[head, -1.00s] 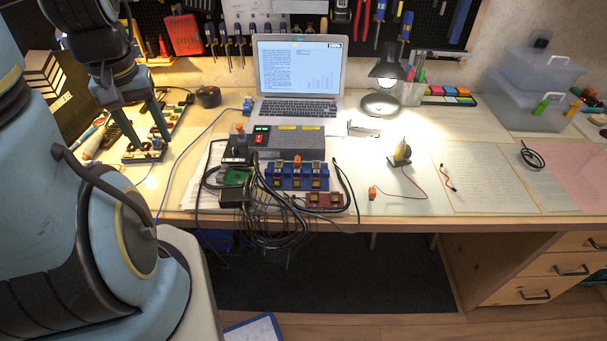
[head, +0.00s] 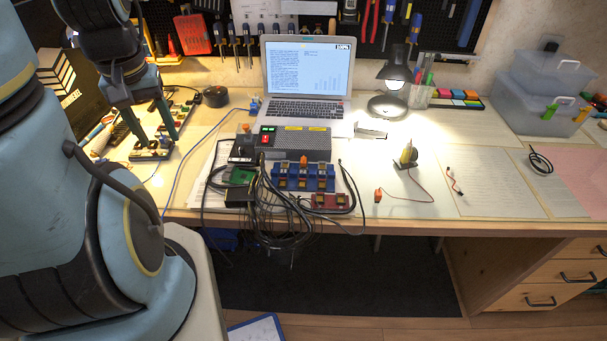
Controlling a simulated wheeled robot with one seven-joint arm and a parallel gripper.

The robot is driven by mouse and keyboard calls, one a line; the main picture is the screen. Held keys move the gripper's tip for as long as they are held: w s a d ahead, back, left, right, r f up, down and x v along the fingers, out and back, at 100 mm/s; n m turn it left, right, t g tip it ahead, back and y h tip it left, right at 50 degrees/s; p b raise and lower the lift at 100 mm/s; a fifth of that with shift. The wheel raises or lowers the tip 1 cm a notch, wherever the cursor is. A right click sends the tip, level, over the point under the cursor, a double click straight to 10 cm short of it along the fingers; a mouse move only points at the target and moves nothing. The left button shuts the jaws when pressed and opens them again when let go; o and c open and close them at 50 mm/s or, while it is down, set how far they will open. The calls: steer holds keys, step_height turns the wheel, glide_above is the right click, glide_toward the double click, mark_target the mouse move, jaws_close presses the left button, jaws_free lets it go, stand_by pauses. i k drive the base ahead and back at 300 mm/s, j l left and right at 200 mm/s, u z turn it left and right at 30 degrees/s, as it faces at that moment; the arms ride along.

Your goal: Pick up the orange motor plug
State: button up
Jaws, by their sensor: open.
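The orange motor plug (head: 377,195) lies on the white desk near its front edge, right of centre. A thin red wire runs from the plug to a small motor with a yellowish part (head: 406,156). My gripper (head: 153,145) is at the left of the desk with its fingers pointing down and spread apart. It is empty and far to the left of the plug. The plug is in full view.
A blue terminal block (head: 302,178) with an orange piece on top, a grey power box (head: 305,143) and many black cables stand between my gripper and the plug. A laptop (head: 305,107) and a lit lamp (head: 388,106) stand behind.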

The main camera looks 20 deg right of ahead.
mark_target(378, 195)
steer(key=k+l+u, duration=0.2)
steer(key=l, duration=0.35)
steer(key=k+l+u, duration=0.2)
steer(key=k+l, duration=0.2)
steer(key=k+l+u, duration=0.2)
steer(key=k+l, duration=0.15)
steer(key=l, duration=0.15)
